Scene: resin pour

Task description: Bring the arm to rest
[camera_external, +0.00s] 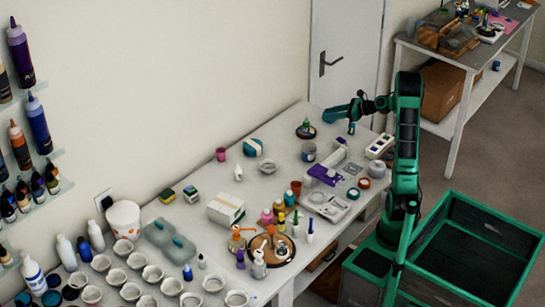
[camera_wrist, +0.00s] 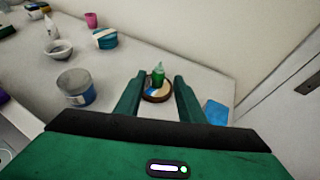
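My gripper (camera_wrist: 158,98) is open in the wrist view, its two green fingers spread apart with nothing between them. In the external view my gripper (camera_external: 338,114) reaches left over the far end of the white table (camera_external: 235,173). Beyond the fingertips a small green bottle (camera_wrist: 158,75) stands on a round dark-rimmed tray (camera_wrist: 150,97). The same bottle (camera_external: 306,123) and tray (camera_external: 306,132) show in the external view, left of the gripper and apart from it. The arm is raised and bent, and my base stands to the right of the table.
A clear tub (camera_wrist: 76,86) with a blue band stands left of the fingers in the wrist view, and a blue item (camera_wrist: 216,112) lies to the right. A power strip (camera_external: 379,146) lies near the table's right edge. Cups and bottles crowd the near end. A door (camera_external: 345,55) stands behind.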

